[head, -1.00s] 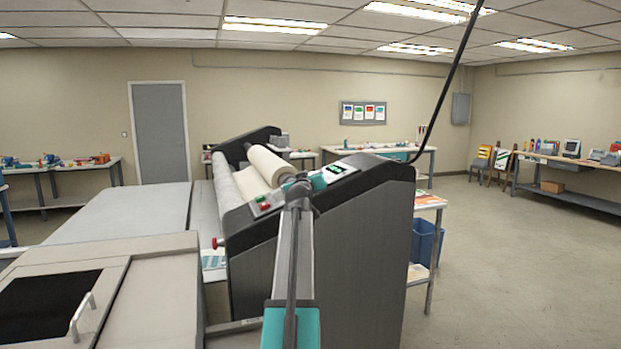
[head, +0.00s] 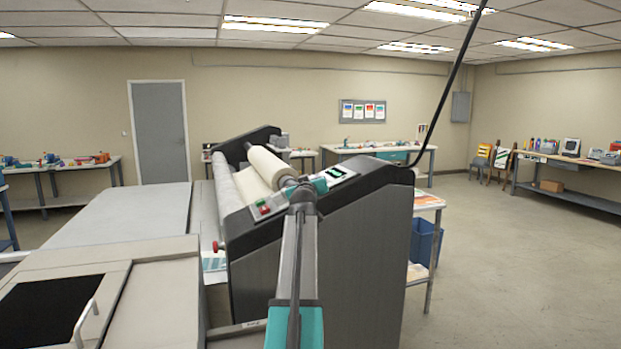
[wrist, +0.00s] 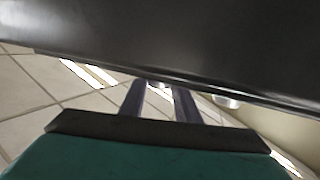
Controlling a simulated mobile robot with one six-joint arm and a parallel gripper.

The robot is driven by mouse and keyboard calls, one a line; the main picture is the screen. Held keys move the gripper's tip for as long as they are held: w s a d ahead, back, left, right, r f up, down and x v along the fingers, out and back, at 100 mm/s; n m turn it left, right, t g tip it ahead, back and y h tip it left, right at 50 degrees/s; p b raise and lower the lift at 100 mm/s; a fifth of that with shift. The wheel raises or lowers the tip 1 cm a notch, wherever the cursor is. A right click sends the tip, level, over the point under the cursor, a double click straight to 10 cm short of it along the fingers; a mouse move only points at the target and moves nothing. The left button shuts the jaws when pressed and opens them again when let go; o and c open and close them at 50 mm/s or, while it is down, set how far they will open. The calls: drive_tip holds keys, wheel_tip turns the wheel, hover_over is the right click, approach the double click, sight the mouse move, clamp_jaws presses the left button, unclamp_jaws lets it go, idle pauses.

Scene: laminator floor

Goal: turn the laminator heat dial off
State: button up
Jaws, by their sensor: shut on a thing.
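The laminator (head: 350,245) is a large machine with dark side panels and pale rollers, in the middle of the head view. Its sloped control panel carries a lit green display (head: 335,172) and red and green buttons (head: 264,208). My arm reaches up to this panel and covers part of it, so the heat dial is hidden in the head view. In the wrist view my gripper's two fingers (wrist: 160,95) reach up to the edge of a dark panel (wrist: 190,45). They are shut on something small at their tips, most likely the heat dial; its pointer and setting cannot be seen.
A red knob (head: 217,246) sticks out at the laminator's left side. A grey bench-like table (head: 120,220) stands left of it. A blue bin (head: 424,240) and a small side table are behind on the right. The floor at right is open.

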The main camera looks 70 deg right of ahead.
drive_tip(key=shift+n+t+y+p, duration=0.3)
drive_tip(key=shift+t+p, duration=0.1)
drive_tip(key=shift+p, duration=0.7)
drive_tip(key=shift+s+f+t+p, duration=0.1)
drive_tip(key=shift+s+t+p, duration=0.05)
drive_tip(key=shift+t+p, duration=0.15)
drive_tip(key=shift+s+d+f+n+t+y+b, duration=0.15)
drive_tip(key=shift+n+t+y+b, duration=0.35)
drive_tip(key=shift+n+b, duration=0.4)
drive_tip(key=shift+r+t, duration=0.2)
drive_tip(key=shift+t, duration=0.2)
drive_tip(key=o, duration=1)
drive_tip(key=shift+o, duration=0.2)
drive_tip(key=shift+r, duration=0.1)
drive_tip(key=shift+a, duration=0.2)
